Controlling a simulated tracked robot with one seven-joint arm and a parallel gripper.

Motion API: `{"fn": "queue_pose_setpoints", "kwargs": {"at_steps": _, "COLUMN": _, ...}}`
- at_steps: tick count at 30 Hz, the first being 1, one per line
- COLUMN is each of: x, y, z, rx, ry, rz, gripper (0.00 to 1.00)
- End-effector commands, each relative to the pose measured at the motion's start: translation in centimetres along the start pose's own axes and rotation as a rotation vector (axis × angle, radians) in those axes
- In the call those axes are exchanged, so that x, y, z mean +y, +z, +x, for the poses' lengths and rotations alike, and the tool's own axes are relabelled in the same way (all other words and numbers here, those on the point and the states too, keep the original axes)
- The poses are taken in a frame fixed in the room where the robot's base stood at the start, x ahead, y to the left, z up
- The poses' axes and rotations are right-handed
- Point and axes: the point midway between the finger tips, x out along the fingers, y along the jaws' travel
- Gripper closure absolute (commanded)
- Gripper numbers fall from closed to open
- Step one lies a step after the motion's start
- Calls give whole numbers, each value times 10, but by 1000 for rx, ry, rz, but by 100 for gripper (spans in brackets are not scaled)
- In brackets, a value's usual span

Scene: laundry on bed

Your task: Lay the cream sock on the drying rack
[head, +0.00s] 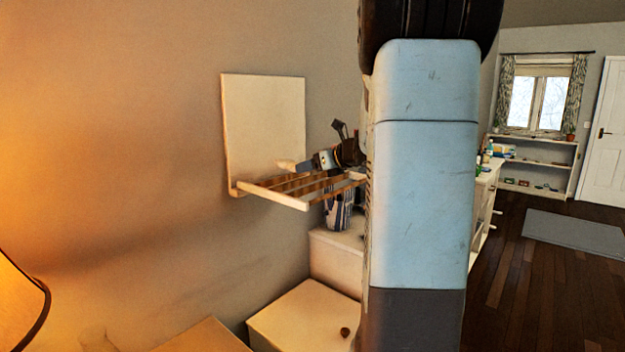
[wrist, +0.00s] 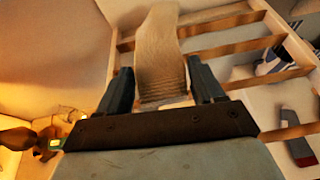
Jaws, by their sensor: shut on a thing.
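The drying rack (head: 268,196) is a wooden slatted frame that stands out from a pale board on the wall in the head view. Its slats (wrist: 225,50) show in the wrist view behind and to the right of the sock. The cream sock (wrist: 160,50) is between the fingers of my gripper (wrist: 163,88), its ribbed end held and the rest reaching away over the rack. In the head view a small pale end of the sock (head: 286,165) shows just above the slats, by my gripper (head: 308,164). I cannot tell whether the sock touches the slats.
A striped container (head: 338,212) stands on the white cabinet (head: 336,252) below the rack. A lower chest (head: 305,315) and a lit lamp (head: 20,305) are nearer. My arm blocks the middle of the head view.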

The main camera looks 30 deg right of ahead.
Motion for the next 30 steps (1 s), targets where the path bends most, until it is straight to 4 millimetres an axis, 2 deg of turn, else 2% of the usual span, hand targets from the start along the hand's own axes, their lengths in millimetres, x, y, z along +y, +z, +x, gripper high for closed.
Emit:
{"fn": "queue_pose_setpoints", "kwargs": {"at_steps": 5, "x": -4, "y": -6, "z": 10, "rx": 1, "ry": 1, "rz": 1, "gripper": 62}}
{"fn": "queue_pose_setpoints", "kwargs": {"at_steps": 12, "x": -5, "y": -31, "z": 21, "rx": 0, "ry": 1, "rz": 1, "gripper": 62}}
{"fn": "queue_pose_setpoints", "kwargs": {"at_steps": 24, "x": -5, "y": -36, "z": 22, "rx": 0, "ry": 2, "rz": -1, "gripper": 62}}
{"fn": "queue_pose_setpoints", "kwargs": {"at_steps": 25, "x": -5, "y": -36, "z": 22, "rx": 0, "ry": 2, "rz": -1, "gripper": 31}}
{"fn": "queue_pose_setpoints", "kwargs": {"at_steps": 30, "x": -5, "y": -35, "z": 22, "rx": 0, "ry": 2, "rz": -1, "gripper": 15}}
